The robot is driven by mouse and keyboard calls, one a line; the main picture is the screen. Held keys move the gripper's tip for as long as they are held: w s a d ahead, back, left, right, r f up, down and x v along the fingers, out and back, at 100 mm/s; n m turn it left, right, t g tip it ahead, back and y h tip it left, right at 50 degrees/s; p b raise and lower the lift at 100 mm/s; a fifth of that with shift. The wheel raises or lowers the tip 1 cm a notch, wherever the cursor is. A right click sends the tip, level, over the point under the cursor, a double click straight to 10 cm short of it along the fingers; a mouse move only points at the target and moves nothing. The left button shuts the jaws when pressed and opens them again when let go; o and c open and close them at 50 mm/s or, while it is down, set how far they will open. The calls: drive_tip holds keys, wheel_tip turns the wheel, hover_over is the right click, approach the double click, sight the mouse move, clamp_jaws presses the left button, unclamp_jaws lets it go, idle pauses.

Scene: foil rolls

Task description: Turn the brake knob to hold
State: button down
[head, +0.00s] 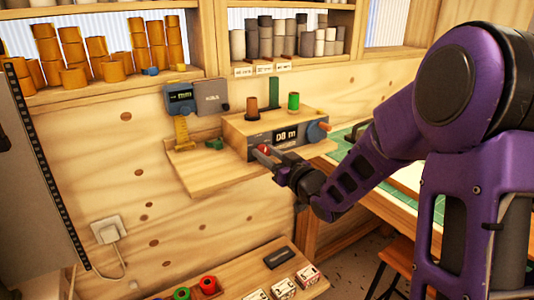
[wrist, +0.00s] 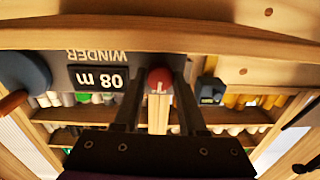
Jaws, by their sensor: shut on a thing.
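The winder (head: 284,136) is a wooden box with a grey front panel and a display that appears to read "08 m". The red brake knob (head: 264,149) sits on the left of that panel. In the wrist view, which is upside down, the knob (wrist: 160,79) shows between my two fingers, with a small pale mark on its face. My gripper (head: 266,155) reaches the panel from the front and is shut on the knob. The fingers hide the knob's sides and any labels around it, so I cannot read its setting.
A blue crank disc with an orange handle (head: 319,131) sticks out right of the panel. An orange spool (head: 251,104) and a green spool (head: 293,102) stand on the winder. A small shelf (head: 200,172) is at its left. A green-matted table (head: 355,150) lies right.

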drive_tip(key=m+p, duration=0.2)
drive_tip(key=m, duration=0.4)
drive_tip(key=m+p, duration=0.1)
drive_tip(key=m, duration=0.4)
drive_tip(key=shift+p, duration=0.4)
idle(0.3)
drive_tip(key=c, duration=0.5)
unclamp_jaws()
drive_tip(key=shift+o, duration=0.2)
drive_tip(key=shift+f, duration=0.1)
drive_tip(key=shift+f, duration=0.1)
